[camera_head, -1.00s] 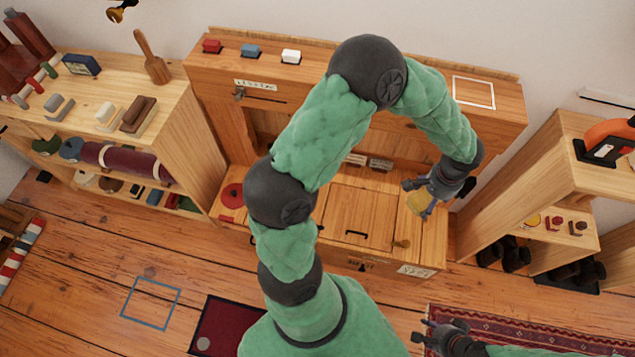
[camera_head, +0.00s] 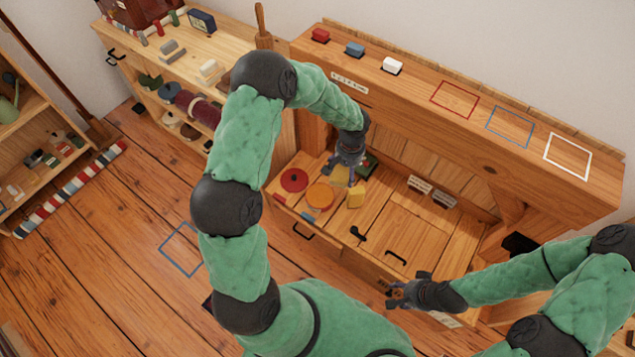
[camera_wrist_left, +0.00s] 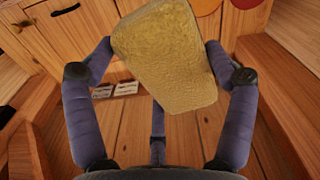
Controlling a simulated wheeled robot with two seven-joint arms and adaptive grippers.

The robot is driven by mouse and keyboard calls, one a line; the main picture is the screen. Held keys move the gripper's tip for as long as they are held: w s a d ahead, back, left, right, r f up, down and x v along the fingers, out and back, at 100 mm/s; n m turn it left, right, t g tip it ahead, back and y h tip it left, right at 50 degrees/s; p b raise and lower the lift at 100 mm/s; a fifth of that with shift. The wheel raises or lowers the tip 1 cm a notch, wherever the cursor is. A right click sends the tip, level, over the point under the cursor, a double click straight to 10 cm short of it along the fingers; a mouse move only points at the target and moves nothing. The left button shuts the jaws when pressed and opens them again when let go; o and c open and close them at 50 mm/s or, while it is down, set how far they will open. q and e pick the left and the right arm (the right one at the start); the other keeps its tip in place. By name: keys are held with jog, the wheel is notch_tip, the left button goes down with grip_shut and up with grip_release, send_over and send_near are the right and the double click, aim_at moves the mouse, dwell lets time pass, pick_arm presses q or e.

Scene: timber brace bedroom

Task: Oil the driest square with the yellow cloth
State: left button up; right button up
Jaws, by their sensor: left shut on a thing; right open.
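My left gripper (camera_head: 346,160) is shut on a yellow cloth (camera_wrist_left: 165,55), which looks like a thick, rough pad between the fingers in the left wrist view. In the head view the cloth (camera_head: 340,176) shows just below the fingers, over the left end of the bench's low surface. Outlined red (camera_head: 454,99), blue (camera_head: 510,127) and white (camera_head: 567,156) squares lie on the upper ledge. Plain wooden panels (camera_head: 405,235) lie on the low surface. I cannot tell which square is driest. My right gripper (camera_head: 402,292) is open and empty near the bench's front edge.
Red, blue and white small blocks (camera_head: 392,65) stand on the ledge. A blue square outline (camera_head: 186,249) marks the clear floor.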

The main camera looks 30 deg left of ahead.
pick_arm(q)
jog(key=w+a+f+n, duration=0.3)
jog(key=a+f, duration=0.3)
jog(key=f, duration=0.5)
jog(key=n, duration=0.2)
send_near(323, 195)
jog(key=shift+f+b, duration=1.5)
jog(key=shift+f, duration=1.15)
jog(key=shift+f+b, duration=0.45)
jog(key=shift+s+f+b, duration=0.1)
jog(key=shift+b, duration=0.2)
notch_tip(323, 195, up, 7)
jog(key=p, duration=0.3)
jog(key=shift+p, duration=0.4)
dwell(0.9)
